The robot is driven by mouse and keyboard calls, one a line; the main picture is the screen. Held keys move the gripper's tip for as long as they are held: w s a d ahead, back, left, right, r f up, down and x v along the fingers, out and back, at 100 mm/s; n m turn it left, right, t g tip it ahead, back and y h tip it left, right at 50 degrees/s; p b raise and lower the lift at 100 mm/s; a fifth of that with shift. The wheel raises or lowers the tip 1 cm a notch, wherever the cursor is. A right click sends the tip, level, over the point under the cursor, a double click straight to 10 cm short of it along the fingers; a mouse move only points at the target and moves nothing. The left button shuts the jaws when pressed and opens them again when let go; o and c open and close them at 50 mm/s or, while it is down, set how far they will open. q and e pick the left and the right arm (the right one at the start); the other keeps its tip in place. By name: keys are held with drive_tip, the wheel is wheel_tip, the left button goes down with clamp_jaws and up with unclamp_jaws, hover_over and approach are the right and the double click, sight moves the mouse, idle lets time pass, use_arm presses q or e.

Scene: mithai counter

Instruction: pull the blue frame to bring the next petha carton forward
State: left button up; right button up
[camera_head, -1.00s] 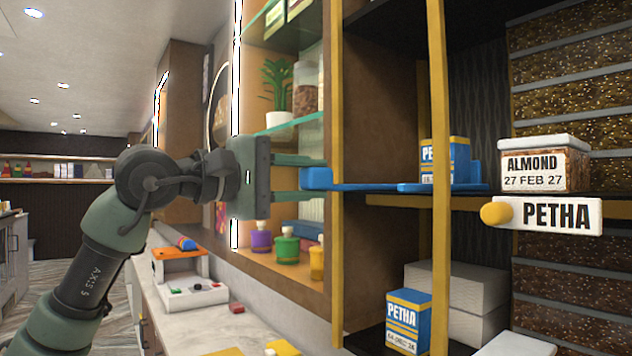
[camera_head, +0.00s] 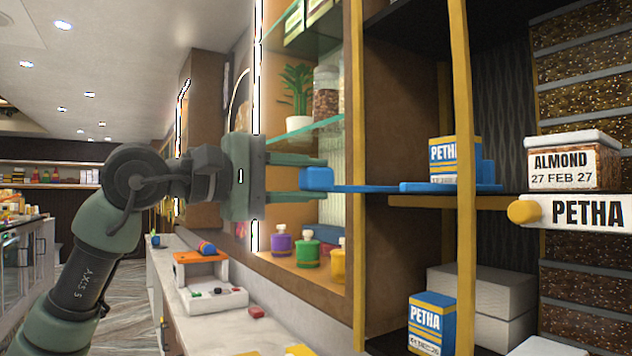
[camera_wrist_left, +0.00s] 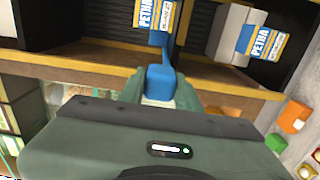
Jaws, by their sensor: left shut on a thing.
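The blue frame (camera_head: 365,188) lies flat on the upper shelf, its raised handle block sticking out past the shelf's left side. My left gripper (camera_head: 321,178) is shut on that handle, which also shows between the fingers in the left wrist view (camera_wrist_left: 160,82). A blue, white and yellow petha carton (camera_head: 446,160) stands upright at the frame's inner part, partly behind a yellow post. It also shows beyond the handle in the left wrist view (camera_wrist_left: 155,14). A second petha carton (camera_head: 428,326) stands on the lower shelf. My right gripper is not in view.
The yellow post (camera_head: 463,120) rises close in front of the upper carton. An almond box (camera_head: 572,162) and a PETHA sign (camera_head: 580,212) with a yellow knob are to the right. Colored jars (camera_head: 307,250) stand on the ledge below my gripper.

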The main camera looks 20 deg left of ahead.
use_arm(q)
drive_tip(key=shift+b+v, duration=0.45)
drive_tip(key=shift+v, duration=1.9)
drive_tip(key=o, duration=2)
drive_tip(key=v, duration=0.8)
drive_tip(key=shift+b, duration=0.4)
